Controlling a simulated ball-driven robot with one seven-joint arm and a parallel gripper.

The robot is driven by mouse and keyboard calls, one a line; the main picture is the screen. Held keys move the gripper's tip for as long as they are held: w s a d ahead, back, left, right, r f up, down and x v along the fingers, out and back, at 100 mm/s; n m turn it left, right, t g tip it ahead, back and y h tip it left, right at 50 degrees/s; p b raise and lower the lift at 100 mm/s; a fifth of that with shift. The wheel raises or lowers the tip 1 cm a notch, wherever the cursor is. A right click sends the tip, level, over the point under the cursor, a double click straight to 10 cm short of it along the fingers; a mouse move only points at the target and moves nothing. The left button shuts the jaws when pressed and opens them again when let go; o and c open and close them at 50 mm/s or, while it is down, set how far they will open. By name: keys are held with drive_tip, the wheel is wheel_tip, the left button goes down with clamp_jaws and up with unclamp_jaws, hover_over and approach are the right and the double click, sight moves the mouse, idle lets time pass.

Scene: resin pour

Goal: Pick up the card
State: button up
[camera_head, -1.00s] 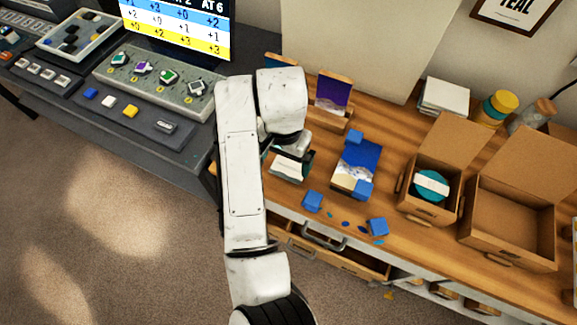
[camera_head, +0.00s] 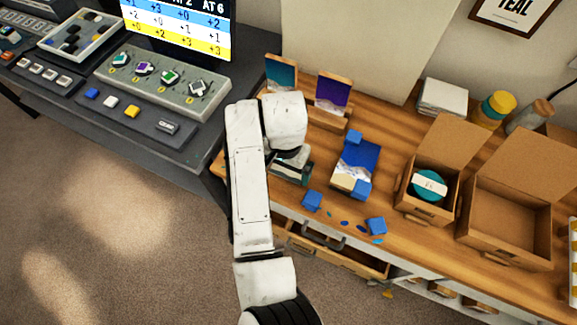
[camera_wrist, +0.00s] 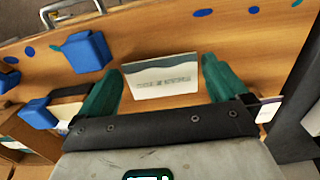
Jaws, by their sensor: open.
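The card (camera_wrist: 162,84) is white with a teal upper edge and a line of small dark print. It lies on the wooden table in the wrist view. My gripper (camera_wrist: 163,66) is open, with one green finger on each side of the card. I cannot tell whether the fingers touch it or how high they are above the table. In the head view my gripper (camera_head: 291,172) is low over the table's left end and hides most of the card.
A blue-and-white panel (camera_head: 357,163) with blue blocks lies to the right of my gripper. Blue blocks (camera_head: 312,201) and small blue spots are near the front edge. Two picture stands (camera_head: 333,92) are behind. Open cardboard boxes (camera_head: 510,215) stand at the right.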

drive_tip(key=shift+f, duration=0.1)
idle(0.3)
drive_tip(key=c, duration=0.5)
